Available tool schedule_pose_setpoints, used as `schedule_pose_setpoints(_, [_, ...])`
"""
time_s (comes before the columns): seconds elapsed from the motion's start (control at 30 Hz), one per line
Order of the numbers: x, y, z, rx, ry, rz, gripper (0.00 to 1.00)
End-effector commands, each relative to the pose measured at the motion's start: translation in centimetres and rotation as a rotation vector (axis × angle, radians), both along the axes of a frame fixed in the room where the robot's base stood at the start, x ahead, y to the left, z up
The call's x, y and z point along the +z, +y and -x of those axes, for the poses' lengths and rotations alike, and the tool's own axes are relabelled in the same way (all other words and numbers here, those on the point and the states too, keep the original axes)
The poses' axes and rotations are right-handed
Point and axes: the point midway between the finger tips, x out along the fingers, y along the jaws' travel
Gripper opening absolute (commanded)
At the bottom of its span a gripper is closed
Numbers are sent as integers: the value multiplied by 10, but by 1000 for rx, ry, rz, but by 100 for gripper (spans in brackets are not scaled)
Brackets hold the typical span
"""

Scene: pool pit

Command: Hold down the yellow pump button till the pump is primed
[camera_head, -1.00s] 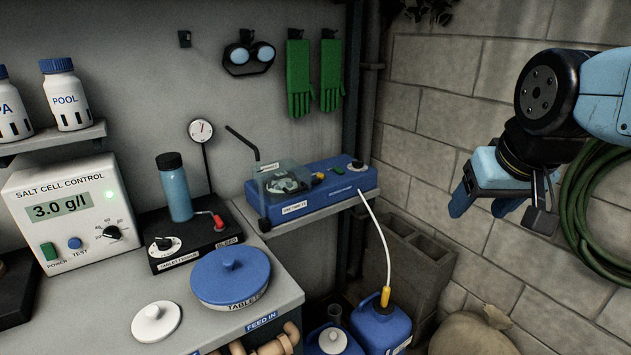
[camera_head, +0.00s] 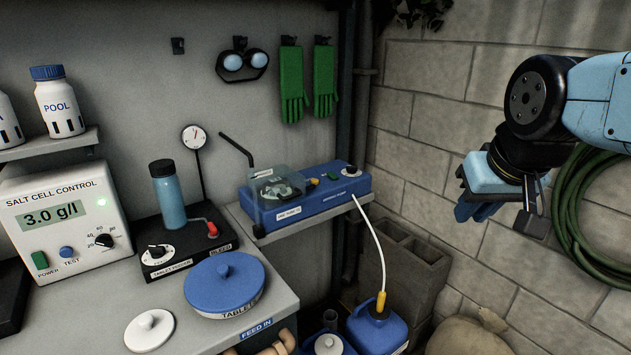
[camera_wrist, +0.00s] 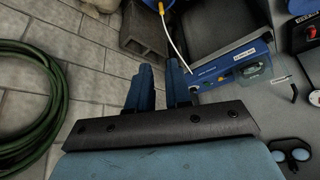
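The blue pump unit (camera_head: 335,196) sits on a small wall shelf, with a clear cover (camera_head: 277,190) over its left part. The small yellow button (camera_head: 314,181) is on its top, just right of the cover, with a green button (camera_head: 332,175) and a dial (camera_head: 350,170) further right. The unit also shows in the wrist view (camera_wrist: 215,73), where I cannot make out the yellow button clearly. My gripper (camera_head: 473,212) hangs in the air right of the unit, well clear of it. Its two blue fingers (camera_wrist: 160,72) show a gap with nothing between them.
A white hose (camera_head: 376,240) runs from the unit to a blue canister (camera_head: 376,328) below. Cinder blocks (camera_head: 405,265) stand beneath, before the right wall. A coiled green hose (camera_head: 575,215) hangs behind my arm. The air between gripper and unit looks free.

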Motion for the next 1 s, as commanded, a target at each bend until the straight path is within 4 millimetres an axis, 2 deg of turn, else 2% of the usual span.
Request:
schedule_pose_setpoints(0.03, [0,0,0,0,0,0,14])
schedule_pose_setpoints(0.2, [0,0,0,0,0,0,0])
schedule_pose_setpoints(1.0, [0,0,0,0,0,0,0])
